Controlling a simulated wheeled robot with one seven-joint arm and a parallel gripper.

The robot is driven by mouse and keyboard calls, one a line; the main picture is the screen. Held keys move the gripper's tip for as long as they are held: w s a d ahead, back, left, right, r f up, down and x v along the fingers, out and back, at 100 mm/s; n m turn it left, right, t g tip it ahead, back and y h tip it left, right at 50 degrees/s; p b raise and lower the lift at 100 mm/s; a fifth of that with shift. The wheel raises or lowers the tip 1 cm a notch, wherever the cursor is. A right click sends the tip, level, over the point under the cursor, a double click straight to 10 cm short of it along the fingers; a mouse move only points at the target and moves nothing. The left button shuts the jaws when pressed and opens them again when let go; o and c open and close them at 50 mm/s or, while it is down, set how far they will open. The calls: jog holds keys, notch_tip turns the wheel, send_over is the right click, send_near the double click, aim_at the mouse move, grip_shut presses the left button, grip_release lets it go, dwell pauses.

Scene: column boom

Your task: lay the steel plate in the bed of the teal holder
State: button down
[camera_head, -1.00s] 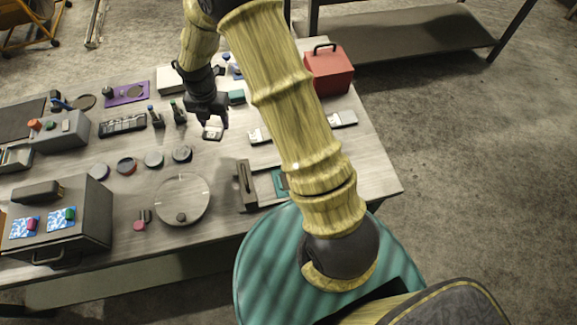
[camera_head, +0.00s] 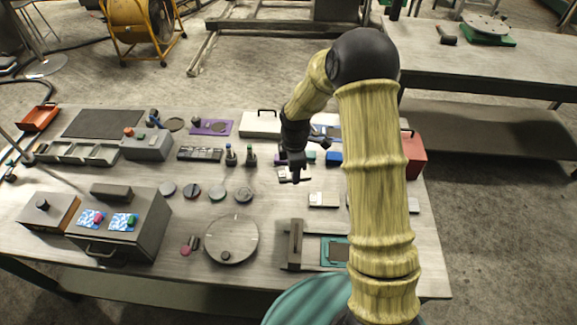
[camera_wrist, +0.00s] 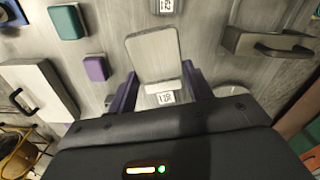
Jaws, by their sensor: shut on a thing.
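The steel plate (camera_wrist: 153,55) is a flat grey rectangle in the wrist view, its near end between the purple fingers of my gripper (camera_wrist: 163,86). My gripper is shut on it. A small white label (camera_wrist: 166,98) shows just below that end. In the head view my gripper (camera_head: 293,176) is low over the table's middle; I cannot tell whether the plate touches the surface beneath. The teal holder (camera_head: 326,244), a teal frame around a grey-brown bed, lies near the table's front edge, right of a dark grey upright block. My arm hides its right part.
More labelled light pieces (camera_head: 323,200) lie right of my gripper. Bottles (camera_head: 231,155) stand to its left, and a red box (camera_head: 415,155) stands at the table's right end. A round disc (camera_head: 231,238) lies left of the holder. Some bare table lies between gripper and holder.

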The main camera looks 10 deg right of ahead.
jog(key=d+f+m, duration=0.2)
jog(key=m, duration=0.3)
jog(key=d+f+m+b, duration=0.1)
jog(key=f+m, duration=0.2)
jog(key=m, duration=0.2)
jog(key=d+f+m, duration=0.2)
jog(key=m, duration=0.3)
jog(key=shift+s+d+f+b, duration=0.1)
jog(key=shift+d+f+b, duration=0.15)
jog(key=shift+d+b, duration=0.15)
jog(key=m, duration=0.1)
jog(key=d+f+m, duration=0.1)
jog(key=m, duration=0.1)
jog(key=shift+s, duration=0.1)
